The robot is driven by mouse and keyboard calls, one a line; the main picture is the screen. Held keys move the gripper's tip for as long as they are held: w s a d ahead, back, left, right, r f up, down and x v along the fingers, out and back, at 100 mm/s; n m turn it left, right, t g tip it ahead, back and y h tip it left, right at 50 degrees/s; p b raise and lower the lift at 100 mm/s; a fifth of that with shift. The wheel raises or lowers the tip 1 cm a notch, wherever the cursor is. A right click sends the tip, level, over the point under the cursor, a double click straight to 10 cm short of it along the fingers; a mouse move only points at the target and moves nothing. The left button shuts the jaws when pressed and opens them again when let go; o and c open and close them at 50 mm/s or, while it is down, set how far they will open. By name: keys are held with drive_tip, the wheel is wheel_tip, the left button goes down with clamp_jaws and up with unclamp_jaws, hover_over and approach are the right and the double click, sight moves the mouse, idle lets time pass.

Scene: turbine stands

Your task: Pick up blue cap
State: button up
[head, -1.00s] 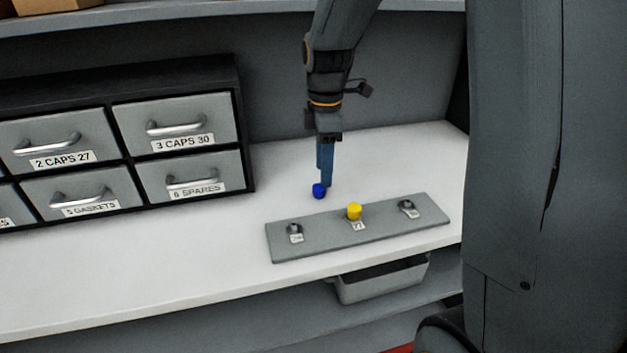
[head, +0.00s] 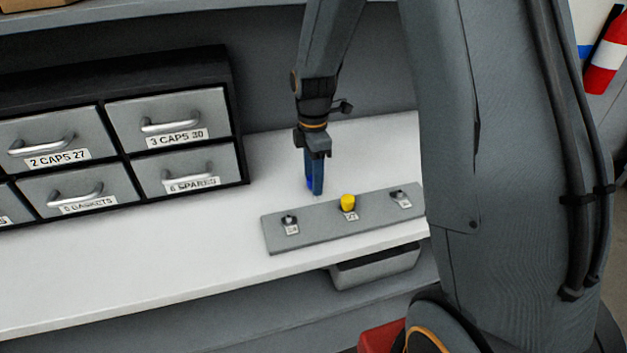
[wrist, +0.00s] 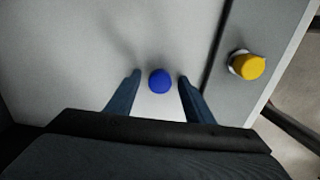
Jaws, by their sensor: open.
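The blue cap (wrist: 160,81) sits on the white bench top, between the two fingertips of my gripper (wrist: 159,76) in the wrist view. A gap shows on each side of the cap, and the fingers are open. In the head view my gripper (head: 314,190) points down behind the grey plate, and its fingers hide most of the blue cap (head: 308,182).
A grey plate (head: 325,227) with several labelled posts lies in front of my gripper. A yellow cap (head: 348,202) stands on its middle post, also seen in the wrist view (wrist: 247,66). A drawer cabinet (head: 240,120) stands left. The bench between is clear.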

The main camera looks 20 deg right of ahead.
clamp_jaws()
drive_tip(key=shift+r, duration=0.1)
idle(0.3)
wheel_tip(320, 180, up, 10)
drive_tip(key=b, duration=0.2)
drive_tip(key=shift+b, duration=0.3)
